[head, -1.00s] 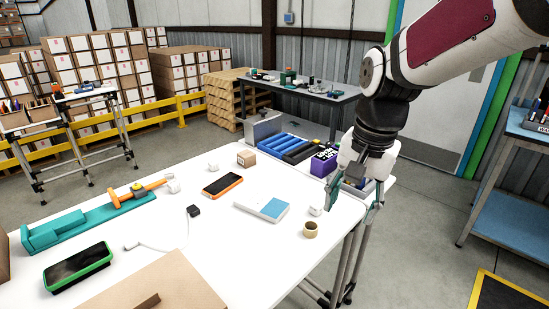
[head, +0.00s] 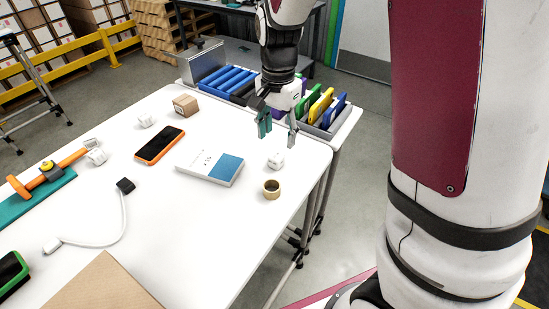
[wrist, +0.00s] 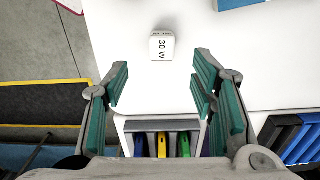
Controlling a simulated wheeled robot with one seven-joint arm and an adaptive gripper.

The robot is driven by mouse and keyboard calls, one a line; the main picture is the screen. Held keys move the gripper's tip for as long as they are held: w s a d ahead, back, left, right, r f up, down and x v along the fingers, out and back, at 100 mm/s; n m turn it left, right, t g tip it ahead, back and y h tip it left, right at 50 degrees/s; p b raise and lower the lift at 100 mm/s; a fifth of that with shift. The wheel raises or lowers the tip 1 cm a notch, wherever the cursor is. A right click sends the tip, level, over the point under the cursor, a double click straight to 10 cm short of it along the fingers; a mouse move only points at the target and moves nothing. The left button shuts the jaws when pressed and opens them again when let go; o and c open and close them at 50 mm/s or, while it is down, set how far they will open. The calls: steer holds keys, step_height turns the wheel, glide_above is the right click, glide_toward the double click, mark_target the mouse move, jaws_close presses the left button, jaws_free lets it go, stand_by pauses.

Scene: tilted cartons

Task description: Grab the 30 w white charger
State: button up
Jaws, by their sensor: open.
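Other white chargers (head: 145,120) sit farther left, near an orange phone (head: 159,145). A bin with coloured folders (head: 325,112) stands behind my gripper.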

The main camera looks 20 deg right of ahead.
mark_target(277, 154)
step_height(277, 154, down, 8)
steer(key=shift+w+f+b, duration=0.1)
steer(key=shift+w+b, duration=0.05)
steer(key=shift+b, duration=0.3)
steer(key=shift+c, duration=0.6)
jaws_close()
